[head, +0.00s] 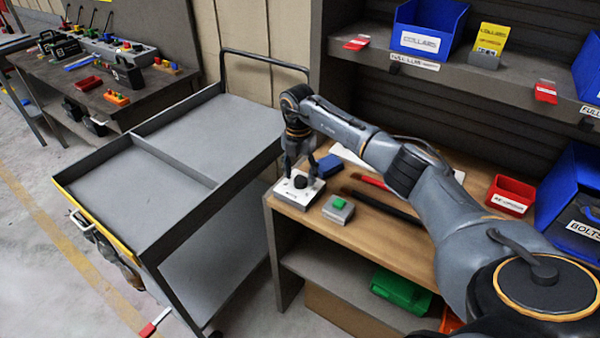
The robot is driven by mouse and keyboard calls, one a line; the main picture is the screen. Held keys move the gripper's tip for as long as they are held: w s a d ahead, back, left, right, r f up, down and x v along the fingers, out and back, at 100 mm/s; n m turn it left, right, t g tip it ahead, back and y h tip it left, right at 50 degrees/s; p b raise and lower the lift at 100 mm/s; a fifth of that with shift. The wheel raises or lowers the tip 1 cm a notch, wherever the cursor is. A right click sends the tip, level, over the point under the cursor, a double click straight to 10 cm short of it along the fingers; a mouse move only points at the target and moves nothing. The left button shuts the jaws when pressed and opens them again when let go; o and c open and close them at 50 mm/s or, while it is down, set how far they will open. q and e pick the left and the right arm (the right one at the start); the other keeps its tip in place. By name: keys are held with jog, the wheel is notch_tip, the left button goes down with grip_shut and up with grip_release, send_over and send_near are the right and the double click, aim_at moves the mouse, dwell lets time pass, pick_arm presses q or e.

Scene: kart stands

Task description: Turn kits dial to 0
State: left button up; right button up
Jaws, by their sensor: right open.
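The dial is a black round knob (300,182) on a small white box (291,196) at the left end of the wooden bench top. Its label and pointer are too small to read. My right gripper (300,178) points down over the box, with its dark fingers apart on either side of the knob. I cannot tell whether the fingers touch it. My left gripper is not in view.
A grey box with a green button (338,209) sits right beside the white box. A grey cart (155,210) stands at the left. Shelves with blue bins (428,28) rise behind.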

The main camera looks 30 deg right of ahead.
jog(key=shift+f, duration=0.6)
jog(key=c, duration=1.2)
jog(key=shift+o, duration=0.2)
